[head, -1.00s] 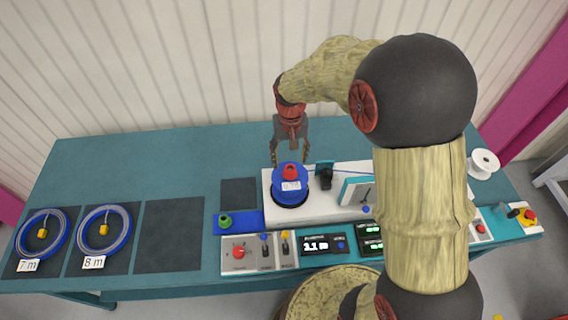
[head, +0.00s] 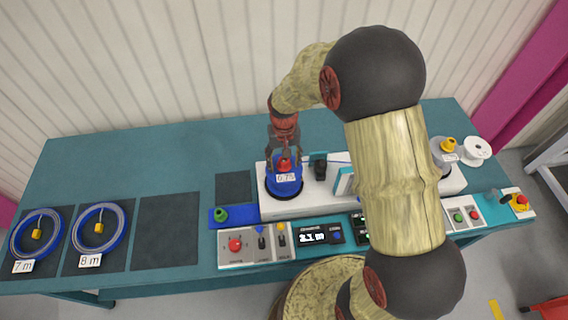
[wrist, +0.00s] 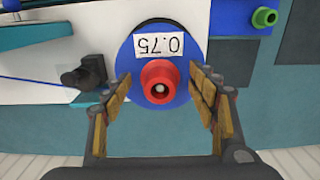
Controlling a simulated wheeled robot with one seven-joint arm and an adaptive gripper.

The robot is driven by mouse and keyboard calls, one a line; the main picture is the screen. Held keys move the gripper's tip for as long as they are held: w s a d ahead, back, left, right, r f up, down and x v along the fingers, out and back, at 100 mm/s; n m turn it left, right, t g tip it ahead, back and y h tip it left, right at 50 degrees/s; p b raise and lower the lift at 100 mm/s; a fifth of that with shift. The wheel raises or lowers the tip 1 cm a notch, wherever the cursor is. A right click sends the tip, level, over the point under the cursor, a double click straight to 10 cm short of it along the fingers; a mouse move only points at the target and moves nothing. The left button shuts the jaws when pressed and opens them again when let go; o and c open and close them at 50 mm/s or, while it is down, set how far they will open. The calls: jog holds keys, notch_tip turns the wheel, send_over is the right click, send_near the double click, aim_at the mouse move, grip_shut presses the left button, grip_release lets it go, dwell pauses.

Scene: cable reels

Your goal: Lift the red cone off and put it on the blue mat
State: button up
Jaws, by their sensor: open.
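The red cone (head: 284,165) sits on top of the blue reel (head: 287,187) labelled 0.75, on the white machine base. In the wrist view the red cone (wrist: 159,82) shows end-on with a hole in its middle. My gripper (head: 284,156) is above the reel, pointing down at the cone. In the wrist view the fingers of my gripper (wrist: 161,84) are spread on both sides of the cone, with gaps left and right. The blue mat (head: 246,214) lies left of the reel and carries a green cone (head: 221,214) at its left end.
A black fixture (head: 319,166) stands just right of the reel. A control panel (head: 256,246) with switches lies in front. Two blue coils, 7 m (head: 38,233) and 8 m (head: 99,230), lie on dark squares at left. The back left table is clear.

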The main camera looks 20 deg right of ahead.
jog(key=shift+c, duration=1.2)
jog(key=c, duration=1)
notch_tip(320, 180, up, 10)
jog(key=shift+r, duration=0.1)
jog(key=o, duration=0.6)
jog(key=c, duration=0.5)
jog(key=shift+p, duration=0.45)
jog(key=shift+c, duration=0.5)
